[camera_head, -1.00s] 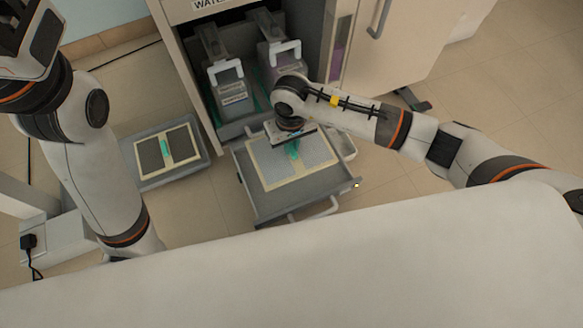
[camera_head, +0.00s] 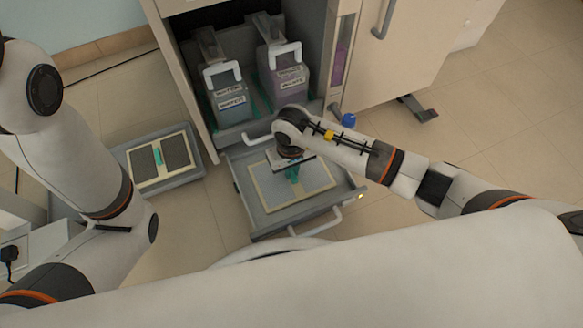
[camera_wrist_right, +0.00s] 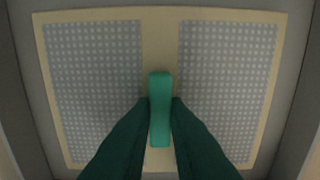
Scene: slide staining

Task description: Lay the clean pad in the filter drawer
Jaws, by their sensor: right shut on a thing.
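The clean pad (camera_head: 314,182) has two pale grey dotted panels in a cream frame, with a green grip tab down its middle. It lies flat inside the outline of the pulled-out filter drawer (camera_head: 264,221); I cannot tell whether it touches the drawer floor. My right gripper (camera_head: 291,175) is over the pad's middle. In the right wrist view the pad (camera_wrist_right: 90,85) fills the frame, and the dark green fingers (camera_wrist_right: 160,103) are shut on the green tab (camera_wrist_right: 160,85). My left arm shows at the left, but its gripper is outside the view.
A grey tray (camera_head: 195,171) with a dark-panelled pad (camera_head: 177,152) stands on the floor left of the drawer. Two handled containers (camera_head: 231,102) stand in the open cabinet behind. The drawer handle (camera_head: 318,224) sticks out at the front. A blue cap (camera_head: 349,120) is behind the right arm.

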